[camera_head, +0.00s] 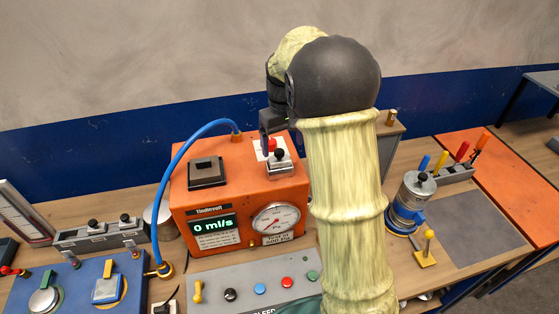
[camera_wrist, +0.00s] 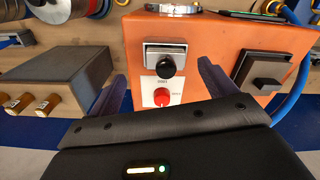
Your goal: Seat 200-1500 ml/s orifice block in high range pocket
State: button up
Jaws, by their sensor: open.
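A silver block with a black knob (camera_head: 279,162) sits at the right of the orange instrument's top. It also shows in the wrist view (camera_wrist: 165,52), beside a white label plate with a red knob (camera_wrist: 162,97). Its range marking is too small to read, and I cannot tell whether it is fully seated. My gripper (camera_wrist: 165,88) is open and empty, its fingers on either side of the red knob and pointing toward the block. In the head view my arm partly hides the gripper. More blocks with black knobs (camera_head: 94,226) stand in a grey rack at left.
The orange instrument (camera_head: 190,222) reads 0 ml/s and has a dial and a black square fitting (camera_head: 207,172) on top. A blue hose (camera_head: 165,190) arches up to its rear. A brown-grey box (camera_wrist: 60,75) stands close beside it. A metal cylinder (camera_head: 412,195) stands at right.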

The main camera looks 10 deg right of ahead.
aim_at(280, 151)
jog(key=shift+f, duration=0.25)
jog(key=shift+w+a+f+p, duration=0.1)
jog(key=shift+a+f+p, duration=0.1)
jog(key=shift+f+p, duration=0.9)
jog(key=shift+w+a+f+p, duration=0.15)
jog(key=shift+f+p, duration=0.45)
jog(key=shift+f, duration=0.9)
jog(key=shift+s, duration=0.1)
jog(key=c, duration=1.5)
notch_tip(280, 151, up, 10)
jog(key=b, duration=0.4)
jog(key=shift+r, duration=0.1)
jog(key=shift+c, duration=0.2)
